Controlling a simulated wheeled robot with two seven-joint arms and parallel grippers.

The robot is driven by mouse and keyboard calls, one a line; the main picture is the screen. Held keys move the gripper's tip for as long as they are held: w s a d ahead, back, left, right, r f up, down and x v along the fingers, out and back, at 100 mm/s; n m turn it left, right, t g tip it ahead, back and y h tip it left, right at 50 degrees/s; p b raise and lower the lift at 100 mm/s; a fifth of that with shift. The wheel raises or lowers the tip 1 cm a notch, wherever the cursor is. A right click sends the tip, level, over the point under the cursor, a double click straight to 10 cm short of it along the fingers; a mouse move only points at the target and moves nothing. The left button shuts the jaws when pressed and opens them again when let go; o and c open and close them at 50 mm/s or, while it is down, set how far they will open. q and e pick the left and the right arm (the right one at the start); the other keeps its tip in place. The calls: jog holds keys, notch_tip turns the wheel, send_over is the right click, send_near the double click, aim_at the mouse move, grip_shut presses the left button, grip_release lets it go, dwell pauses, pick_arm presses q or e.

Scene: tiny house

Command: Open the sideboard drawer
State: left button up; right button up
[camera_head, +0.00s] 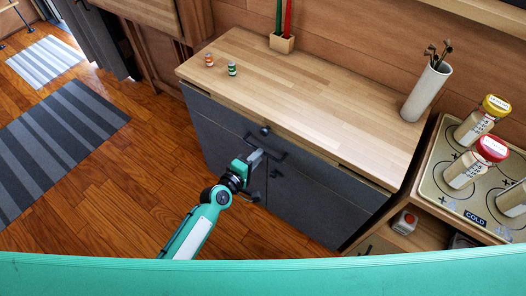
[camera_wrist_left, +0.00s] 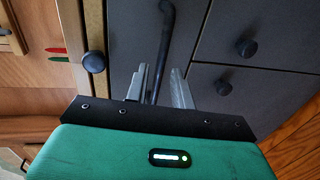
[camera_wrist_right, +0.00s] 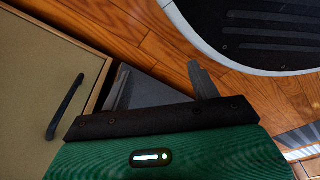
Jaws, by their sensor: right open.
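The grey sideboard (camera_head: 310,200) with a wooden top stands in the middle of the head view. A dark bar handle (camera_head: 278,152) is on its front, and it also shows in the left wrist view (camera_wrist_left: 166,35). My left gripper (camera_head: 257,156) is at this handle. In the left wrist view its two fingers (camera_wrist_left: 158,85) stand apart, with the bar between them; whether they touch it I cannot tell. The handle's lower end is partly hidden by the gripper. My right gripper (camera_wrist_right: 160,82) is open and empty, low beside a tan cabinet front.
Two small jars (camera_head: 209,60) and a candle holder (camera_head: 282,43) stand on the sideboard top, with a white vase (camera_head: 427,92) at its right end. Several jars stand on the stove top (camera_head: 440,190) at right. Round knobs (camera_wrist_left: 246,48) stick out near the left gripper.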

pick_arm(q)
jog(key=shift+x, duration=2)
jog(key=shift+c, duration=0.5)
grip_shut()
